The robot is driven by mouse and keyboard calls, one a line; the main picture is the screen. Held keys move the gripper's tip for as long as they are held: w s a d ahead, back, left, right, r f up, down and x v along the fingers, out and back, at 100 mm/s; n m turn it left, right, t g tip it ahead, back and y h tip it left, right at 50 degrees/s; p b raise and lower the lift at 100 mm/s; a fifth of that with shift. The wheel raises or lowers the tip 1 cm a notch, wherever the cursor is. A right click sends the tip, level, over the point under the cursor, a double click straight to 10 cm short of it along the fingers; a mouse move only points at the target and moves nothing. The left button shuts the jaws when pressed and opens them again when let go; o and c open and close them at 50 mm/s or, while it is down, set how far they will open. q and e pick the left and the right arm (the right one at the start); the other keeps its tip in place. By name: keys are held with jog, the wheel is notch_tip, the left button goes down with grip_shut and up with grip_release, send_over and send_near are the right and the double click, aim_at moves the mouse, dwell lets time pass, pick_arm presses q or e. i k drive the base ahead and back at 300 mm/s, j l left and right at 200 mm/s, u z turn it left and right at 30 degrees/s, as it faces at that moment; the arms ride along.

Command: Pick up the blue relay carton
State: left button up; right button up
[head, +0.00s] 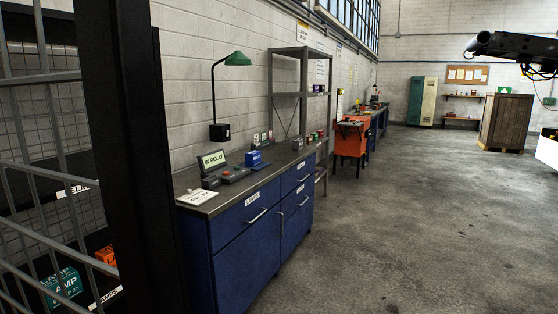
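A small blue carton (254,158) stands on the grey top of the blue workbench (240,247), near the wall side. It is too small to read its label, so I cannot tell for sure that it is the relay carton. A small screen (212,159) reading "IN RELAY" stands to its left on the same bench.
A dark mesh cage (133,120) fills the left side, with a teal lamp carton (62,287) and an orange carton (106,256) inside. A green lamp (238,59) rises behind the bench. An orange cart (350,139) stands beyond.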

aim_at(253, 158)
jog(key=i+l, duration=0.1)
jog(key=l, duration=0.35)
jog(key=i+l, duration=0.15)
jog(key=l, duration=0.25)
jog(key=i+l, duration=0.1)
jog(key=l, duration=0.35)
jog(key=i+l, duration=0.15)
jog(key=l, duration=0.3)
jog(key=i+l, duration=0.1)
jog(key=i, duration=0.7)
jog(key=i+l, duration=0.15)
jog(key=i, duration=0.65)
